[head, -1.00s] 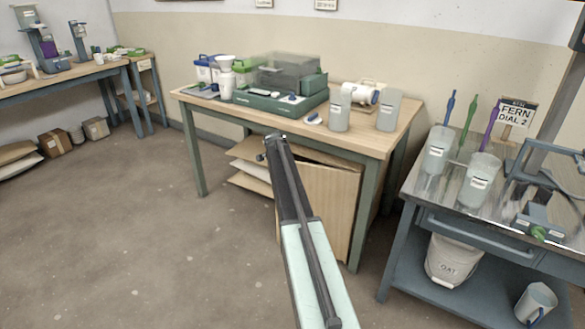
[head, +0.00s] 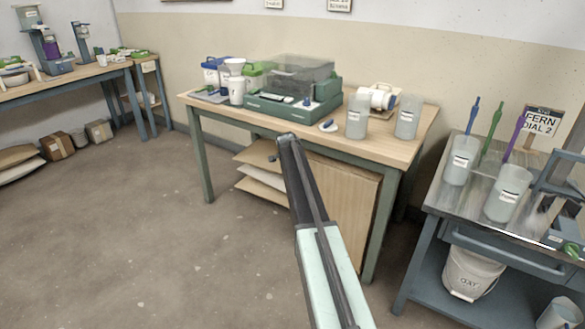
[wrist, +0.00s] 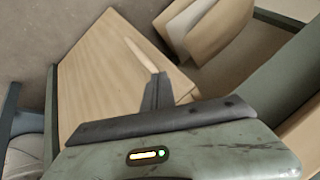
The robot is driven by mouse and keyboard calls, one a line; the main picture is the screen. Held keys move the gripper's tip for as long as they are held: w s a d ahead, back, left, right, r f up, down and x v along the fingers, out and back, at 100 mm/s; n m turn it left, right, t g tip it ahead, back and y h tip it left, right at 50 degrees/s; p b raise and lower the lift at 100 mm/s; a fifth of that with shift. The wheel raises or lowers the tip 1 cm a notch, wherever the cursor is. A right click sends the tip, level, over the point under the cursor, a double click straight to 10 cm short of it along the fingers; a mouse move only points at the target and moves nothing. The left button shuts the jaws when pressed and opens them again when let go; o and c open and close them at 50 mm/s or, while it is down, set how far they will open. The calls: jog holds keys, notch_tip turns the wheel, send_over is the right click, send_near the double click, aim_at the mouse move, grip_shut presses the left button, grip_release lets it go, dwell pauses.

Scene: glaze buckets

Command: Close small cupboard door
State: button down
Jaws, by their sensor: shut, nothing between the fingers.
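The small cupboard door (head: 347,197) is a pale wooden panel under the right half of the wooden worktable. Its top edge runs nearly parallel to the table front; I cannot tell whether it is fully shut. My arm hides its left part in the head view. In the wrist view the door (wrist: 95,85) fills the left and middle as a slanted panel. My gripper (wrist: 157,80) is shut and empty, its dark fingers reaching over the door's face near its lower right edge. I cannot tell whether they touch it. A pale narrow strip shows just beyond the fingertips.
Shelves with flat packets (head: 262,180) lie left of the door. The worktable (head: 380,142) carries a green-based machine, beakers and tubs. A metal cart (head: 430,205) with beakers and a white bucket (head: 470,272) stands at the right. The floor (head: 190,260) is clear at the left.

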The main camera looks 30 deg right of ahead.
jog(key=s+a+r+p, duration=0.1)
jog(key=a+r+p, duration=0.7)
jog(key=a, duration=0.1)
jog(key=shift+a, duration=0.25)
